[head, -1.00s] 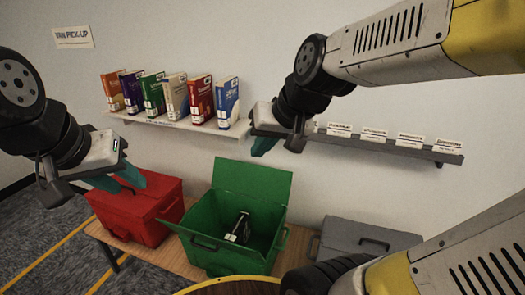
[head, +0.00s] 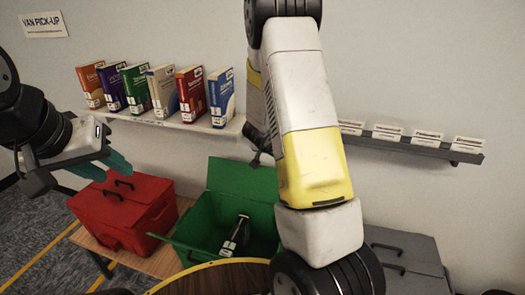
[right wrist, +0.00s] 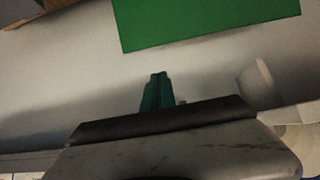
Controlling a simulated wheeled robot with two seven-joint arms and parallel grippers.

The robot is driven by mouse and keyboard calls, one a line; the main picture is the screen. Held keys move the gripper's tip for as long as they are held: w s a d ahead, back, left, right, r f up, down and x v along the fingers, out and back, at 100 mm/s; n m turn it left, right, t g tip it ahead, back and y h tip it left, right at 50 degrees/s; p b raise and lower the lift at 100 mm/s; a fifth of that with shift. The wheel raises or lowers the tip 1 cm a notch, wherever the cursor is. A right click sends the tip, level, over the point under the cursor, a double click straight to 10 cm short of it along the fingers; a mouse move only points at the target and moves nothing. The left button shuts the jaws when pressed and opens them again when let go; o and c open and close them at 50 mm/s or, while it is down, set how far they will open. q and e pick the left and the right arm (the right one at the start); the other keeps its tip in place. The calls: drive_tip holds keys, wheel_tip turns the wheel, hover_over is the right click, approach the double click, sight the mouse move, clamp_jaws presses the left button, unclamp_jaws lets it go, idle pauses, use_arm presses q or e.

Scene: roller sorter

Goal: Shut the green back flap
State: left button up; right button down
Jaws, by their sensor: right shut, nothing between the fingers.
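The green box (head: 200,215) stands on the wooden bench with its top open. Its green back flap (head: 240,178) stands up at the rear, close to the wall, its right end hidden behind my right arm. In the right wrist view the green flap (right wrist: 205,22) crosses the top. My right gripper (right wrist: 158,93) is shut and empty, below the flap in that picture and apart from it. My left gripper (head: 103,167) is open and empty, above the red box.
A dark item with a white label (head: 235,235) lies in the green box. A closed red box (head: 115,215) stands left and a grey box (head: 405,260) right. A shelf of books (head: 175,122) and a grey label shelf (head: 410,145) hang on the wall above.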

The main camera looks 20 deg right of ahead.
drive_tip(key=s+f+x, duration=0.1)
drive_tip(key=x, duration=1.4)
drive_tip(key=shift+a+f, duration=0.25)
drive_tip(key=shift+f, duration=0.05)
drive_tip(key=shift+s+a+r, duration=0.1)
drive_tip(key=shift+s+a, duration=0.65)
drive_tip(key=shift+s, duration=0.35)
drive_tip(key=shift+s+a+r, duration=0.1)
drive_tip(key=shift+s+a, duration=0.65)
drive_tip(key=shift+s, duration=0.35)
drive_tip(key=shift+s+a+r, duration=0.4)
drive_tip(key=shift+s+a, duration=0.15)
drive_tip(key=shift+s, duration=0.15)
drive_tip(key=shift+s, duration=0.1)
drive_tip(key=w+r+v, duration=0.1)
drive_tip(key=v, duration=1)
drive_tip(key=shift+d+r, duration=0.25)
drive_tip(key=shift+r, duration=0.1)
